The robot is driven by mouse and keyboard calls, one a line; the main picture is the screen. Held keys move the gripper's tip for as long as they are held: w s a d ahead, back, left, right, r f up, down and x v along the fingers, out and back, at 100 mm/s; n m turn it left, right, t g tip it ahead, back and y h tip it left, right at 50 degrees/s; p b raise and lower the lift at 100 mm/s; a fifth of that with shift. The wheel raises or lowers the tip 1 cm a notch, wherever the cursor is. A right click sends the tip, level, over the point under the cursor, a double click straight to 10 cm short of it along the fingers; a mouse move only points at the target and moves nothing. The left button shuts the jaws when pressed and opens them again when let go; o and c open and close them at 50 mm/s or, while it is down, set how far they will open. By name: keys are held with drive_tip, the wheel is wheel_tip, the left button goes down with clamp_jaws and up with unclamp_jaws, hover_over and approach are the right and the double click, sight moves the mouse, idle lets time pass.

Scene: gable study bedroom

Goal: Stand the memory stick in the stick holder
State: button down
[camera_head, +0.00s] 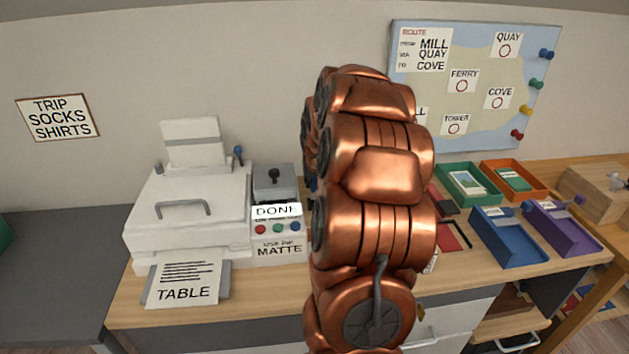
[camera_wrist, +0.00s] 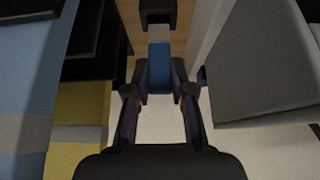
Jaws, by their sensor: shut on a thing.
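In the wrist view my gripper (camera_wrist: 160,90) is shut on a blue block-shaped thing, which looks like the memory stick (camera_wrist: 159,65). A pale, metal-like end shows beyond its blue body. A dark block (camera_wrist: 158,12) with a notched near edge lies right beyond that end. I cannot tell whether it is the stick holder or whether the two touch. In the head view my copper arm fills the middle and hides my gripper and the stick. I cannot pick out the stick holder there.
A white printer (camera_head: 190,205) stands left of my arm, beside a matte unit with a grey top (camera_head: 275,182). Green (camera_head: 450,172), orange (camera_head: 488,170), blue (camera_head: 508,240) and purple (camera_head: 560,230) trays lie right. A grey body (camera_wrist: 260,65) stands close right of my gripper.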

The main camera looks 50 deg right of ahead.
sight(315, 188)
drive_tip(key=shift+f+b, duration=0.9)
drive_tip(key=shift+f, duration=0.75)
drive_tip(key=c, duration=0.9)
unclamp_jaws()
drive_tip(key=shift+r, duration=0.15)
drive_tip(key=v, duration=1.1)
drive_tip(key=shift+s+a+r, duration=0.15)
drive_tip(key=shift+s+r, duration=0.05)
drive_tip(key=shift+r, duration=0.15)
